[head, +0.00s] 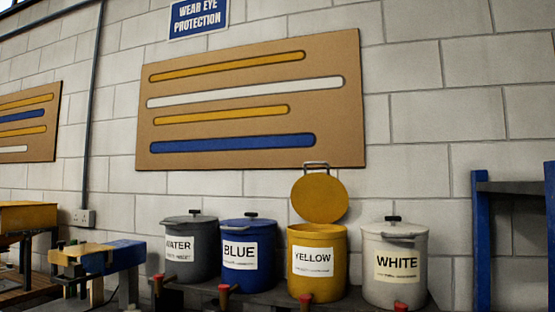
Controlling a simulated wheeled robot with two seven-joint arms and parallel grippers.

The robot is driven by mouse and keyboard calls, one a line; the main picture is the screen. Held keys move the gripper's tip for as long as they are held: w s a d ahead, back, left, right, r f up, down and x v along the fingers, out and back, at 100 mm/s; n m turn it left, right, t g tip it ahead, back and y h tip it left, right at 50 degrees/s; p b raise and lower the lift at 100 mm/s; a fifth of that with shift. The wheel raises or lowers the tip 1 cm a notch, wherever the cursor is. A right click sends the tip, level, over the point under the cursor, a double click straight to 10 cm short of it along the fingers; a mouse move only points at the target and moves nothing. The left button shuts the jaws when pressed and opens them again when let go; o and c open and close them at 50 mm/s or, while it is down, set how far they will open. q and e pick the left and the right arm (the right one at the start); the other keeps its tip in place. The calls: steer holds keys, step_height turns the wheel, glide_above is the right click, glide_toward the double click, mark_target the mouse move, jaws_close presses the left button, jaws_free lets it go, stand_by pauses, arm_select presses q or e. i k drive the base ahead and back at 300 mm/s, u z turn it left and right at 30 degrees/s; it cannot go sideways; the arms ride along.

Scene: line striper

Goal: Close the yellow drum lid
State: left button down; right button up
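The yellow drum (319,281) stands on a dark bench, with a white label reading YELLOW on its front. Its yellow lid (320,199) is tilted up at the back of the rim, with its round face toward me and a grey metal handle (316,165) at its top. The drum's mouth shows as a narrow opening below the lid. Neither of my grippers can be made out in the head view.
Lidded drums stand beside it: grey WATER (187,261) and BLUE (245,266) to the left, WHITE (397,283) to the right. Red-topped taps (305,299) sit along the bench front. A blue frame (482,240) stands at far right. A blue-topped fixture (115,257) is at left.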

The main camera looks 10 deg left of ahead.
mark_target(317, 198)
steer(key=u, duration=1.95)
steer(key=i, duration=1.7)
steer(key=z, duration=3.5)
